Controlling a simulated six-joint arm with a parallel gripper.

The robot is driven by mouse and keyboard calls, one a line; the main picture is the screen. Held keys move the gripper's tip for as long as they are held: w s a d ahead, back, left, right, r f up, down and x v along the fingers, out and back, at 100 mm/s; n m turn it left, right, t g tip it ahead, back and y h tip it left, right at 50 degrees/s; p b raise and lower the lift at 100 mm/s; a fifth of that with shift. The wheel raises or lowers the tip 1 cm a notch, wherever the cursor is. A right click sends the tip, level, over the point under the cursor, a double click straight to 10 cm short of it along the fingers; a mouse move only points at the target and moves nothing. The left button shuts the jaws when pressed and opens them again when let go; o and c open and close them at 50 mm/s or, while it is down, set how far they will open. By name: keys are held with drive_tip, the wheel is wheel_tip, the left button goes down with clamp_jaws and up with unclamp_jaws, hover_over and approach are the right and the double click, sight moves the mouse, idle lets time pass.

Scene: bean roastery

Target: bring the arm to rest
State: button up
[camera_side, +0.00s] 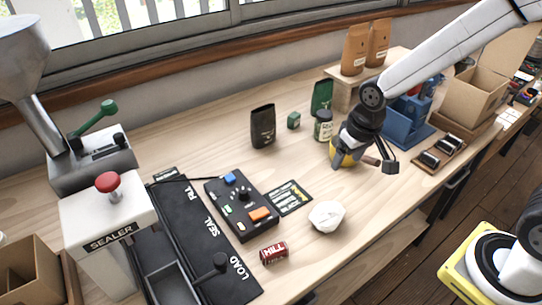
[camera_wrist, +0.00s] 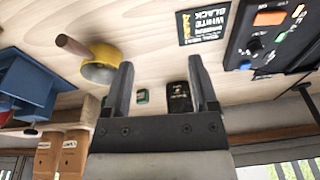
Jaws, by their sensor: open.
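My gripper (camera_wrist: 160,70) is open, with nothing between its fingers in the wrist view. In the side view my arm reaches in from the upper right and its end hangs over the right part of the bench. A yellow scoop (camera_wrist: 100,66) with a brown handle lies beside the fingers in the wrist view. In the side view the scoop (camera_side: 347,159) is partly hidden by my gripper; whether they touch I cannot tell.
The sealer (camera_side: 108,240) is far left.

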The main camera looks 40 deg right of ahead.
drive_tip(key=s+d+n, duration=0.1)
drive_tip(key=s+d, duration=0.2)
drive_tip(key=s, duration=0.3)
drive_tip(key=shift+s+f+t, duration=0.3)
drive_tip(key=shift+f, duration=0.05)
drive_tip(key=shift+d, duration=0.1)
idle(0.4)
